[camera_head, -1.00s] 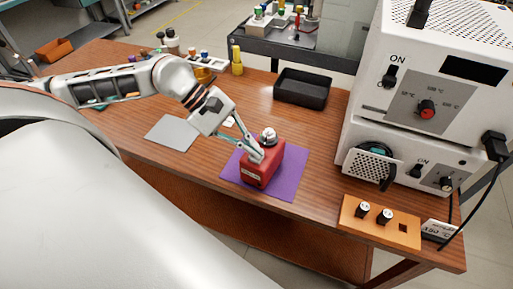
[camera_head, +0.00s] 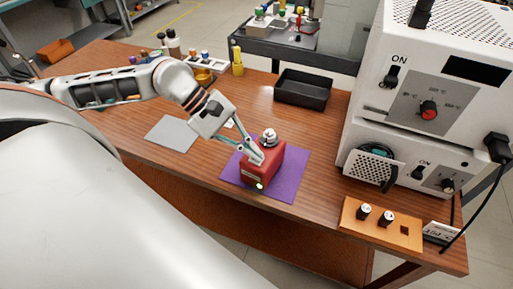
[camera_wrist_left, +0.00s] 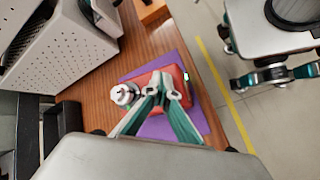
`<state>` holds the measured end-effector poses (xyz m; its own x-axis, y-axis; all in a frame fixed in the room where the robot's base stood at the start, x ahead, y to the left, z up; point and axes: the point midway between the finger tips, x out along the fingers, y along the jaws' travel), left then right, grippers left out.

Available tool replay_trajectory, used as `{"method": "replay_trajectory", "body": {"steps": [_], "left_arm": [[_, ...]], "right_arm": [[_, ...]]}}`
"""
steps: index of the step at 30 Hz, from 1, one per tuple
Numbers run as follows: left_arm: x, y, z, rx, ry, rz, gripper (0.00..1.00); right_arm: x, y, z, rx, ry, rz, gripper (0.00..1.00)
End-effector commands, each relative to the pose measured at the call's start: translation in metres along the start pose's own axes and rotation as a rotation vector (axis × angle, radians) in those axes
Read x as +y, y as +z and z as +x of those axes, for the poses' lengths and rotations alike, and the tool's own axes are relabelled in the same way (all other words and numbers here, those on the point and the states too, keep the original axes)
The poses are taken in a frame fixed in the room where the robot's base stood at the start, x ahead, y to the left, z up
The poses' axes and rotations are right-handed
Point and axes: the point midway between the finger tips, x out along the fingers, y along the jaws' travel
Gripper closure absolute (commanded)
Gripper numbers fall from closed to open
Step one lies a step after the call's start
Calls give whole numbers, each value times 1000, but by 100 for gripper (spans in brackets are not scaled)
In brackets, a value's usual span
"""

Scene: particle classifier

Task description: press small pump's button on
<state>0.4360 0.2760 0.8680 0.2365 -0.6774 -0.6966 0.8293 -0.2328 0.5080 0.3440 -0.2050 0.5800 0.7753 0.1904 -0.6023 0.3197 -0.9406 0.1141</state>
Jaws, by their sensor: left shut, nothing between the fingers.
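The small pump is a red box (camera_head: 254,178) with a silvery round fitting (camera_head: 268,138) on top, standing on a purple mat (camera_head: 292,180). A green light (camera_head: 260,186) glows low on its front; it also shows in the left wrist view (camera_wrist_left: 186,76). My left gripper (camera_head: 257,158) is shut and empty, with its fingertips at the top of the red box, beside the fitting. In the left wrist view its fingers (camera_wrist_left: 160,92) reach over the red box (camera_wrist_left: 178,78). The fingers hide the button, and I cannot tell whether they touch it. My right gripper is not in view.
A white instrument (camera_head: 350,120) with switches stands to the right, with an orange panel (camera_head: 395,232) bearing knobs in front. A black tray (camera_head: 302,88) lies behind the pump. A grey plate (camera_head: 172,133) lies left.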

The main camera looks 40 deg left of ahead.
Motion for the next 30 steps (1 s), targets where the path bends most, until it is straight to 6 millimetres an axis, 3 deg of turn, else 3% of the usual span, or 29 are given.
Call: {"method": "replay_trajectory", "body": {"steps": [17, 30], "left_arm": [[12, 12, -17, 1, 0, 1, 100], [14, 14, -20, 0, 0, 1, 100]], "right_arm": [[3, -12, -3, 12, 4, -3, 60], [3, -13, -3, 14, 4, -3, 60]]}}
